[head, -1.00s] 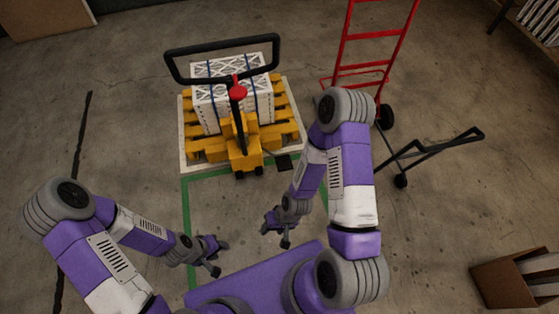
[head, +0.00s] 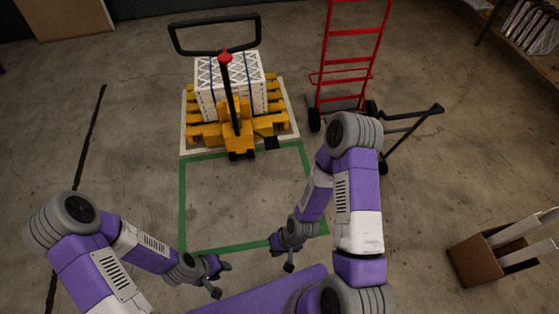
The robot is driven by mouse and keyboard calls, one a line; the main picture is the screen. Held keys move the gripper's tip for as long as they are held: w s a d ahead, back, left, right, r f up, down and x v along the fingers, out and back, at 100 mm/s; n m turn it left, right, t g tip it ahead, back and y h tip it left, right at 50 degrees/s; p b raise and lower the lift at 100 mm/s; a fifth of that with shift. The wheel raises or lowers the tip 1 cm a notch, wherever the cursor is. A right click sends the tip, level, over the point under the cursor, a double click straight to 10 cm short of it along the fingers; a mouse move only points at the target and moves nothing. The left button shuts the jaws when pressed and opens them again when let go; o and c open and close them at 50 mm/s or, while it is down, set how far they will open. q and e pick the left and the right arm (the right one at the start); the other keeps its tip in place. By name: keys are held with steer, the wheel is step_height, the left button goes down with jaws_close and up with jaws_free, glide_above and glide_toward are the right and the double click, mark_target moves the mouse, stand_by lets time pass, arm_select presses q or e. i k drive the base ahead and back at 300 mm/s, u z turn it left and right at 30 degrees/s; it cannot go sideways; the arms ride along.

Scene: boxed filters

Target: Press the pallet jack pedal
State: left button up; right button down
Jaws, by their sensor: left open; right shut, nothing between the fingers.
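The yellow pallet jack (head: 236,140) stands ahead of me, under a yellow pallet (head: 203,130). Its black loop handle (head: 215,50) rises toward me, with a red part (head: 225,58) on the shaft. A small dark plate, which looks like the pedal (head: 272,143), sticks out at the right of the jack's base. My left gripper (head: 222,279) is open and empty, low in the picture. My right gripper (head: 281,254) is shut and empty, well short of the jack. Neither gripper touches the jack or the pedal.
White boxed filters (head: 230,85) with blue straps sit on the pallet. A green floor outline (head: 183,205) encloses bare floor before the jack. A red hand truck (head: 348,70) and a black-handled cart (head: 410,125) stand right. A cardboard box (head: 478,262) is lower right.

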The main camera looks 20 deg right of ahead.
mark_target(271, 142)
steer(key=k, duration=0.2)
steer(key=z, duration=0.8)
steer(key=i, duration=2.15)
steer(key=u, duration=1.05)
